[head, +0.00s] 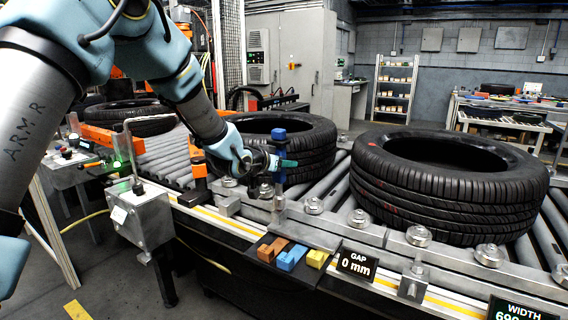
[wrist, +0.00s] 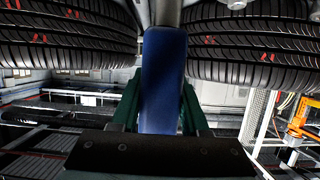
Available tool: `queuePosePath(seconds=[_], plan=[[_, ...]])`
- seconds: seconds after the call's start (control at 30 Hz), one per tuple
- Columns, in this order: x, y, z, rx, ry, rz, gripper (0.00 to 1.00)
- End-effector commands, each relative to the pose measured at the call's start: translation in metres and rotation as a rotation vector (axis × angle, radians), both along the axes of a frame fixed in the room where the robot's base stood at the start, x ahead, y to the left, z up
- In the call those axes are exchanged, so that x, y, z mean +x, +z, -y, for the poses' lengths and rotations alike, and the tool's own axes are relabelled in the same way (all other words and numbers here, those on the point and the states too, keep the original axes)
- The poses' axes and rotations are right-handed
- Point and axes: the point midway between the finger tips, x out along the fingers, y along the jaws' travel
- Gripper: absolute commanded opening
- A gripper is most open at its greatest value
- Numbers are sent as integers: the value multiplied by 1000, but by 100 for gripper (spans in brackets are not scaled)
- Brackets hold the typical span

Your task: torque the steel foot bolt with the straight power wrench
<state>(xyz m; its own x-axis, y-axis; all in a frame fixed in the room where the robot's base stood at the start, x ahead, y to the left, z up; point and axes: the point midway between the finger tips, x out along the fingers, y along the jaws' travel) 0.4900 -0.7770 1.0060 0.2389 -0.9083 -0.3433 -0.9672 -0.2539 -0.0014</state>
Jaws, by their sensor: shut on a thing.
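My gripper (head: 284,163) is at the near conveyor rail, in front of the gap between the two near tyres. Its teal fingers are shut on an upright blue body (head: 279,134), which also fills the space between the green fingers in the wrist view (wrist: 162,80). A steel lower part (head: 278,203) shows below the fingers, at the rail. I cannot tell for sure whether the blue body is the straight power wrench. Several round steel bolt heads (head: 314,206) sit along the rail. I cannot pick out the foot bolt; the fingers and the blue body hide part of that spot.
One tyre (head: 450,190) lies on the rollers at right, another (head: 310,150) behind my gripper. An orange post (head: 197,170) stands left of it. Orange, blue and yellow blocks (head: 317,258) lie on a dark shelf, beside a "GAP 0 mm" sign (head: 357,264). A grey box (head: 143,217) stands at left.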

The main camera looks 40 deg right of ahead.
Motion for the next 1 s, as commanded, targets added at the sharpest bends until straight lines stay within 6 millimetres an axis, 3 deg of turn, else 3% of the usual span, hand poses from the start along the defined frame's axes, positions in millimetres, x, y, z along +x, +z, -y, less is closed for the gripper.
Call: queuePosePath(seconds=[1.0], plan=[[0,-9,0,-2,0,1,0]])
